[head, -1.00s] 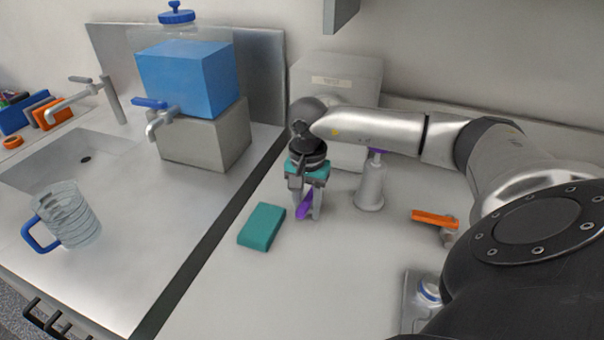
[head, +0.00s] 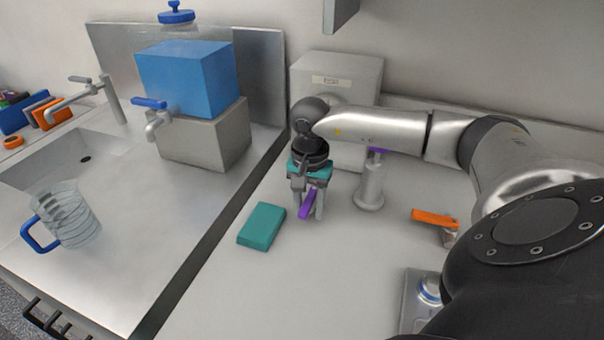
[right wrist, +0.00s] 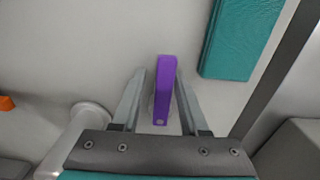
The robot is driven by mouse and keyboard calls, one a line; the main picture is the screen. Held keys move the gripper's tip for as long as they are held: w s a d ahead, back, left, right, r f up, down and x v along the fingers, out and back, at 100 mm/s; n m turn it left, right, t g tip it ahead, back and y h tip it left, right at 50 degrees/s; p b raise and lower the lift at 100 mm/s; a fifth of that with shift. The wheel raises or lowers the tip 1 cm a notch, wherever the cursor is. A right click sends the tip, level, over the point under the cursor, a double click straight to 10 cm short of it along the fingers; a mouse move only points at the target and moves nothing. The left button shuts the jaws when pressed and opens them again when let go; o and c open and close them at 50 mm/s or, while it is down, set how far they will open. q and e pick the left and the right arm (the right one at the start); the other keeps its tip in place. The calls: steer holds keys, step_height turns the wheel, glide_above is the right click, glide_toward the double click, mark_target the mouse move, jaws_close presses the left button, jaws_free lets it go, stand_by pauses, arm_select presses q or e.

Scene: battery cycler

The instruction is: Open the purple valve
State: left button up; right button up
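The purple valve handle (head: 308,204) shows between the fingers of my right gripper (head: 308,214) in the head view. In the right wrist view the purple valve handle (right wrist: 163,90) lies lengthwise between the two fingers of my right gripper (right wrist: 161,85). A narrow gap shows on each side of the handle near the fingertips, so the fingers are around it but not clamped. The valve's body is hidden below the handle and gripper. My left gripper is not in view.
A teal block (head: 262,227) lies just left of my right gripper. A grey post with a purple top (head: 371,184) stands to the right, and an orange-handled valve (head: 435,218) is farther right. A grey box (head: 345,75) stands behind. The counter in front is clear.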

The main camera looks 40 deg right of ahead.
mark_target(310, 205)
step_height(310, 205, up, 8)
steer(key=p, duration=0.6)
steer(key=shift+s+r, duration=0.1)
steer(key=shift+s, duration=0.05)
